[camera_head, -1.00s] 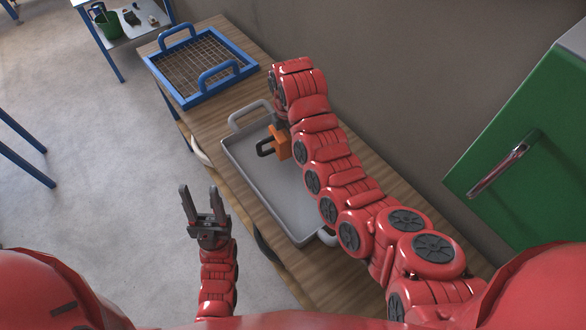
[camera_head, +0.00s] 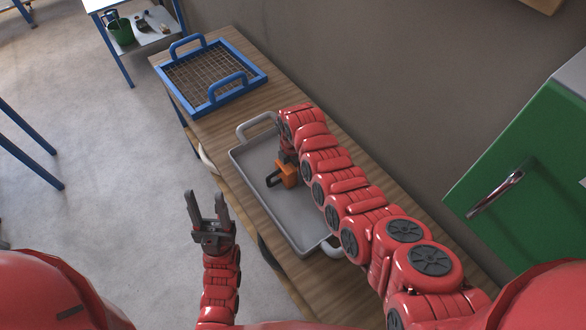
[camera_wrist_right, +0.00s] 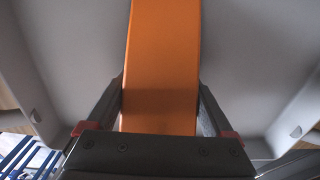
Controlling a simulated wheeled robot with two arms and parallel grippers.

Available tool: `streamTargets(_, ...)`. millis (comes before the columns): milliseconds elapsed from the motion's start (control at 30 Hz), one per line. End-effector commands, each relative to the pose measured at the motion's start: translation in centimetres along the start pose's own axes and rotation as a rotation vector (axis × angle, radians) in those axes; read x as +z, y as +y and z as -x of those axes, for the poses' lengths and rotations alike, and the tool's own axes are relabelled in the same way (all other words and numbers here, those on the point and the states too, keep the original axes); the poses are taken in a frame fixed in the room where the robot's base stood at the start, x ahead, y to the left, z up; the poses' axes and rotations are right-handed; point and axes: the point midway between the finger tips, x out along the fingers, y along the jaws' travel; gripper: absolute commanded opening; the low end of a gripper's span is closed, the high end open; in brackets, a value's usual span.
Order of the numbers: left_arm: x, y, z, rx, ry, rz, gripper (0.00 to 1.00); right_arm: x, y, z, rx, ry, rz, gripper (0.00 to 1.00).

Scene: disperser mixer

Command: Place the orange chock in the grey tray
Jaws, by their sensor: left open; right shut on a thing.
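The orange chock (camera_head: 289,173) has a dark handle-like loop on its left side in the head view. It is over the inside of the grey tray (camera_head: 262,204), which lies on a wooden bench. My right gripper (camera_head: 286,160) points down into the tray and is shut on the chock; the arm hides part of its fingers. In the right wrist view the chock (camera_wrist_right: 162,60) sits between both fingers with the tray floor behind it. I cannot tell whether the chock touches the floor. My left gripper (camera_head: 208,210) is open and empty, left of the bench.
A blue-framed wire basket (camera_head: 212,75) with two handles stands at the bench's far end. A wall (camera_head: 370,80) runs along the right. A green cabinet (camera_head: 530,160) is at the right. A green bucket (camera_head: 121,33) stands on a far table.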

Motion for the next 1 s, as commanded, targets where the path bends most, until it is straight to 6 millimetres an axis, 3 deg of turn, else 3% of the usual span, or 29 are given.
streamTargets(400,0.0,0.0,0.1,0.0,0.0,0.0,0.5,0.1,0.0,-0.7,0.001,-0.001,-0.003,0.0)
streamTargets(433,0.0,0.0,0.1,0.0,0.0,0.0,0.5,0.1,0.0,-0.6,0.001,-0.001,-0.003,0.91)
streamTargets(500,0.0,0.0,0.0,0.0,0.0,0.0,0.5,0.1,0.0,-0.6,0.001,-0.001,-0.003,1.0)
streamTargets(833,0.0,0.0,0.0,0.0,0.0,0.0,0.5,0.1,0.1,-0.2,0.004,-0.001,-0.002,1.0)
streamTargets(1000,0.1,0.0,0.3,0.0,0.0,0.0,0.5,0.1,0.2,1.3,0.006,-0.003,-0.001,1.0)
